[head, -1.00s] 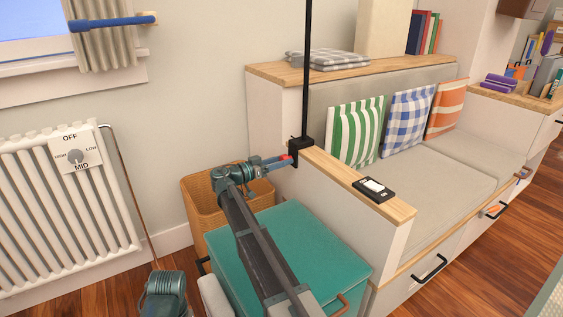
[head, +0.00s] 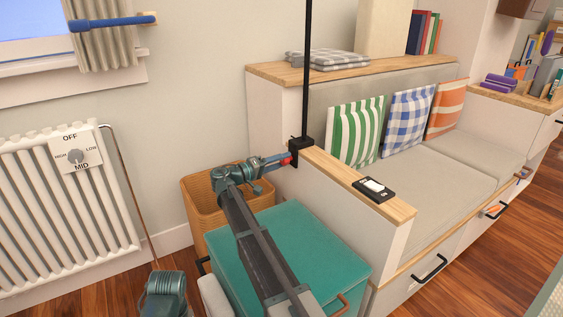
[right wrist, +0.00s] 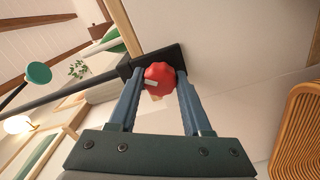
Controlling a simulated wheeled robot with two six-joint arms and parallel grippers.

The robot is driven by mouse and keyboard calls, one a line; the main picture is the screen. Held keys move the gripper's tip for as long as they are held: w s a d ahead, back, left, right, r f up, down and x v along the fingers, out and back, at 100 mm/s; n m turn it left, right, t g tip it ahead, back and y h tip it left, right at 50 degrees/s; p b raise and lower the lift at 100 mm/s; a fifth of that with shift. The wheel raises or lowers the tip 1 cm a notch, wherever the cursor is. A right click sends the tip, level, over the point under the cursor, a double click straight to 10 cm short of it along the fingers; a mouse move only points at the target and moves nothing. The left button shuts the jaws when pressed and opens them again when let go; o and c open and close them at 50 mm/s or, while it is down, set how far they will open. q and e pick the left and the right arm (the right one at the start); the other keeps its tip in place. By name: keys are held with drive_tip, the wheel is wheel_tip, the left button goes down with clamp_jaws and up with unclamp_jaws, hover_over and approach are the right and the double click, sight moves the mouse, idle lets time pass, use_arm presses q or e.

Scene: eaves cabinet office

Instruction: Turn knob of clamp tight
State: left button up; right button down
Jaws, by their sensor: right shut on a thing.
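The black clamp (head: 300,147) sits on the end of the bench's wooden armrest and carries a thin black pole. Its red knob (head: 286,161) faces my right gripper (head: 284,161). In the right wrist view the red lobed knob (right wrist: 159,79) lies between the two blue fingers (right wrist: 158,90), with the black clamp body (right wrist: 172,54) behind it. My right gripper is shut on the knob. A light mark shows on the knob's face. My left arm shows only in part at the bottom edge (head: 165,293), and its fingers are not visible.
A teal-topped box (head: 300,255) stands below my right arm. A wicker basket (head: 203,207) stands behind it by the wall. A black device with a white switch (head: 373,189) lies on the armrest (head: 340,172). A radiator (head: 50,200) is at the left.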

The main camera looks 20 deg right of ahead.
drive_tip(key=n, duration=0.3)
drive_tip(key=shift+n, duration=2.1)
drive_tip(key=shift+c, duration=1.7)
unclamp_jaws()
drive_tip(key=shift+a, duration=0.15)
drive_tip(key=s+a, duration=0.2)
drive_tip(key=a, duration=1.1)
drive_tip(key=shift+a, duration=0.25)
